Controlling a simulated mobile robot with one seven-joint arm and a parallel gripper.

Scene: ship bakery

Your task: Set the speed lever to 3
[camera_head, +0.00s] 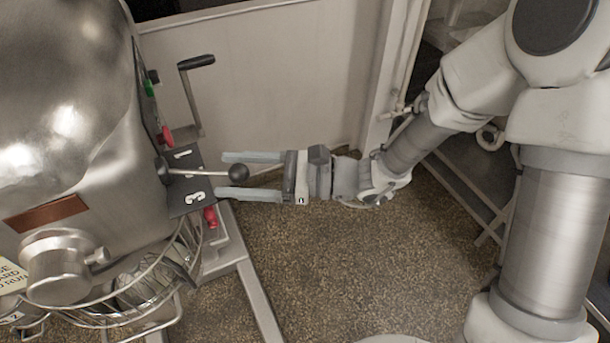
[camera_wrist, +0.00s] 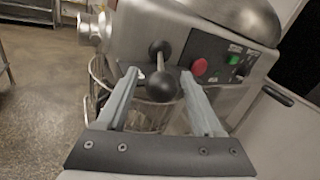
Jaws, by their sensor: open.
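The speed lever (camera_head: 205,171) is a metal rod with a black ball knob (camera_head: 238,173), sticking out from a dark plate (camera_head: 186,180) with white number marks on the mixer's side. One mark lies above the rod and one, looking like a 3, below it; the middle of the plate is partly covered by the rod. My gripper (camera_head: 252,176) is open, its two fingers above and below the knob in the head view. In the wrist view the knob (camera_wrist: 161,86) shows between the open fingers, apparently touching neither. The lever's exact setting cannot be told.
The shiny mixer body (camera_head: 75,110) fills the left. A red button (camera_wrist: 199,67) and a green button (camera_wrist: 233,59) sit beside the lever. A black-handled crank (camera_head: 196,62) stands behind, and a wire bowl guard (camera_head: 150,285) lies below. The speckled floor (camera_head: 320,260) is clear.

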